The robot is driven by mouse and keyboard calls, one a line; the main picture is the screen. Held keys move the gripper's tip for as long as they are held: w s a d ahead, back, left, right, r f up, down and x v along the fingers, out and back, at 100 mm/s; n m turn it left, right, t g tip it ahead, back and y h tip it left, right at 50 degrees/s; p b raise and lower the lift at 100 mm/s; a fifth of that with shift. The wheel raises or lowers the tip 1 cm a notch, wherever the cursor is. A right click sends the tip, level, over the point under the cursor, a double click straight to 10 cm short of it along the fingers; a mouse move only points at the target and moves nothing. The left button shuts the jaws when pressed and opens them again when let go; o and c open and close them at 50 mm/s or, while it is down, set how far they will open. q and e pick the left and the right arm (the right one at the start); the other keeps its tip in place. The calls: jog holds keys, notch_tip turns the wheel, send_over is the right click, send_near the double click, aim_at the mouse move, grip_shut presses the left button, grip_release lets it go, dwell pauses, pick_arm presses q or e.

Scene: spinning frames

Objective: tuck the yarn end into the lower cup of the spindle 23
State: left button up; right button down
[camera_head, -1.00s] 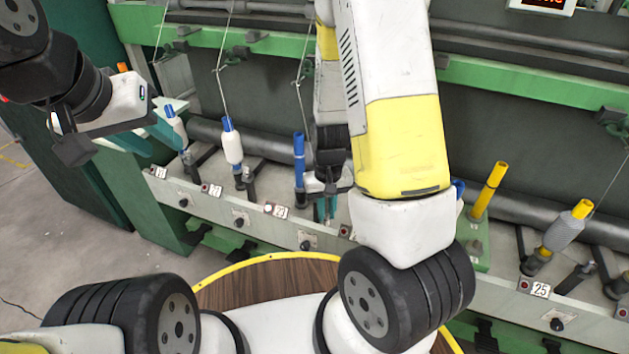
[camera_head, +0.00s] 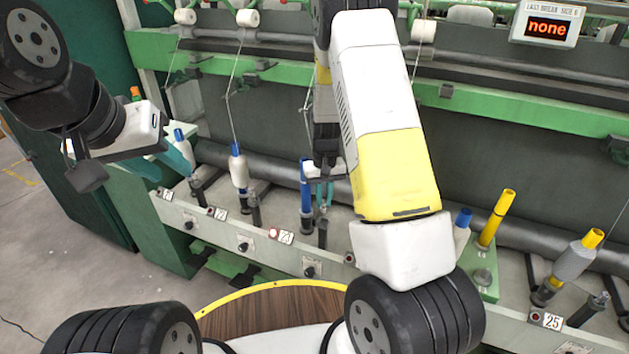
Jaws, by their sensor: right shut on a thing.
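Spindle 23, marked by its number plate (camera_head: 281,236), carries a slim blue tube (camera_head: 305,187) that stands upright on the rail. My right gripper (camera_head: 325,196) is just right of this tube, its teal fingers pointing down and close together. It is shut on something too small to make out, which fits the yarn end. A thin yarn (camera_head: 307,100) hangs from above toward that gripper; its lower part is hidden by my arm. The lower cup cannot be made out clearly. My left gripper (camera_head: 165,162) is at the far left, its teal fingers apart, with nothing visible between them.
A spindle with a white bobbin (camera_head: 239,171) stands left of the blue tube. Right of my arm are a yellow tube (camera_head: 497,218) and a grey bobbin (camera_head: 576,258) near plate 25. A green rail (camera_head: 530,97) crosses behind. A display (camera_head: 547,26) reads "none".

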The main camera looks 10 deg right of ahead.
aim_at(324, 212)
jog(key=shift+f, duration=2.6)
jog(key=c, duration=1.3)
grip_release()
jog(key=shift+r, duration=3.9)
